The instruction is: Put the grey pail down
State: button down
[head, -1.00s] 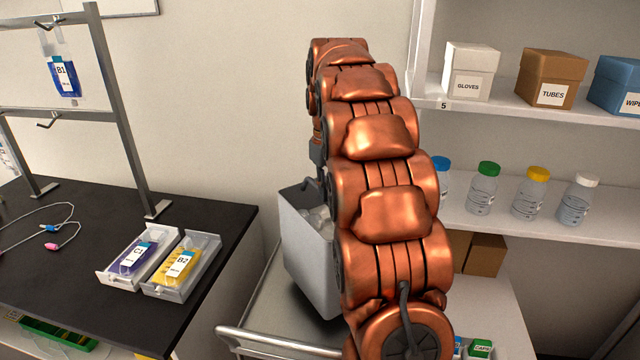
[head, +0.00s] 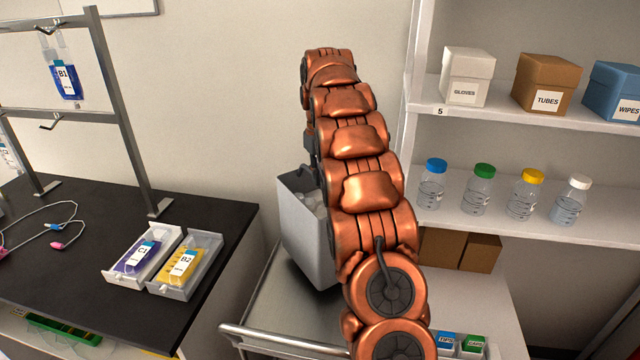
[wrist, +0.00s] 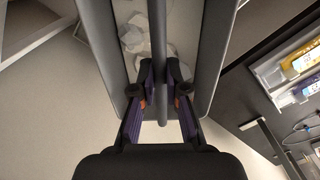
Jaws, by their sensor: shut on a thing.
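The grey pail (head: 309,245) is a tall box-like bin with pale crumpled contents. In the head view it is upright, over or on the top of a metal trolley (head: 265,310); I cannot tell whether its base touches. My copper arm hides its right side. In the wrist view, the pail (wrist: 206,60) shows from above, with a bar-like handle across its opening. My gripper (wrist: 160,82) is shut on that handle. In the head view the gripper is mostly hidden by the arm.
A black bench (head: 215,225) at left holds two trays with bags C1 (head: 139,256) and B2 (head: 183,265). A shelf unit (head: 560,225) at right holds bottles and boxes. Small blue and green boxes (head: 473,344) sit on the trolley's right side. The trolley handle (head: 270,340) is nearest me.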

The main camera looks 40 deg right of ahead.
jog(key=shift+f, duration=0.1)
jog(key=shift+f+p, duration=0.85)
jog(key=shift+f, duration=0.9)
jog(key=c, duration=1.2)
grip_release()
